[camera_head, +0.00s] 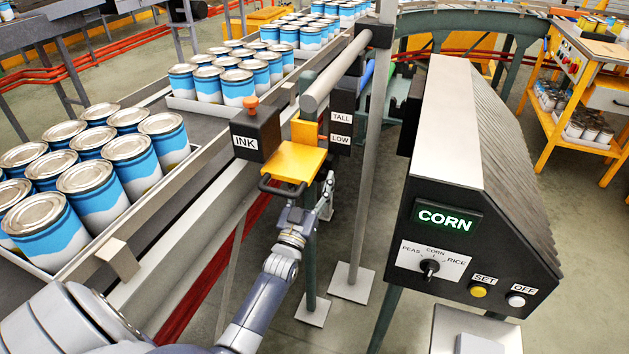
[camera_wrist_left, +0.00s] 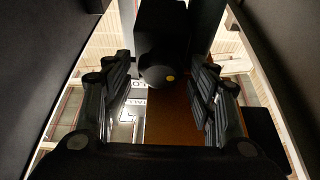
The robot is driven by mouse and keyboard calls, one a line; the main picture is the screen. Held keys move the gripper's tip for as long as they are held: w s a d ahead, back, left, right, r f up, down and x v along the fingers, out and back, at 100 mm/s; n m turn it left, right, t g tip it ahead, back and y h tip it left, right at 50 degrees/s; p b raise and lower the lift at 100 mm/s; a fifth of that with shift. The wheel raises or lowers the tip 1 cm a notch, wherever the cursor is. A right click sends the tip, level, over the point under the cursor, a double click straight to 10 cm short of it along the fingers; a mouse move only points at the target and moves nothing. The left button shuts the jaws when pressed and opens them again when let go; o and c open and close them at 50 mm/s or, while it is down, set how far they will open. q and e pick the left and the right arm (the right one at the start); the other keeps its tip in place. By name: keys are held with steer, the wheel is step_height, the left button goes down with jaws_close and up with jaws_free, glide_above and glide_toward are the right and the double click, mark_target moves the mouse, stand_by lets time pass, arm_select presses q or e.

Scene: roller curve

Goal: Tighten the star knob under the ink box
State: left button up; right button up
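The black ink box (camera_head: 256,133), labelled INK and with an orange knob on top, is beside the conveyor at the end of a yellow bracket (camera_head: 293,162). My left gripper (camera_head: 297,212) is low in front of the bracket, and its fingertips are hard to make out there. In the left wrist view my left gripper (camera_wrist_left: 165,80) is open, a finger on each side. A dark rounded knob (camera_wrist_left: 156,76) with a yellow dot appears between the fingers, below a black block. Its star shape is not clear, and I cannot tell whether a finger touches it. My right gripper is not in view.
Trays of blue and white cans (camera_head: 130,160) fill the conveyor on the left. A grey post (camera_head: 367,150) and a TALL/LOW sign (camera_head: 341,129) stand right of the bracket. A control box (camera_head: 436,217) reading CORN is at right. Floor shows between post and control box.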

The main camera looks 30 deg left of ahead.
arm_select(q)
steer(key=shift+s, duration=0.1)
steer(key=v, duration=1.2)
stand_by(0.4)
steer(key=s+d+f+m+g+h, duration=0.1)
steer(key=d+f+g+h, duration=0.15)
steer(key=f, duration=0.75)
steer(key=s+d+f+g+h, duration=0.1)
steer(key=d+f+g, duration=0.2)
steer(key=f, duration=0.6)
steer(key=s+d+f+m+g+h, duration=0.1)
steer(key=s+d+f+g, duration=0.2)
steer(key=f, duration=0.5)
steer(key=s+d+f+m+g, duration=0.1)
steer(key=s+f+g, duration=0.2)
steer(key=s+f, duration=0.4)
steer(key=s+f+g, duration=0.3)
steer(key=s+f, duration=0.3)
steer(key=s, duration=0.4)
steer(key=s+d+f+m+g, duration=0.1)
steer(key=s+f+g, duration=0.2)
steer(key=s, duration=0.7)
steer(key=s+d+f+g, duration=0.1)
steer(key=s+f+g, duration=0.2)
steer(key=s+f, duration=0.5)
steer(key=shift+s+f+m, duration=0.35)
steer(key=shift+s+m, duration=0.05)
steer(key=shift+s, duration=0.5)
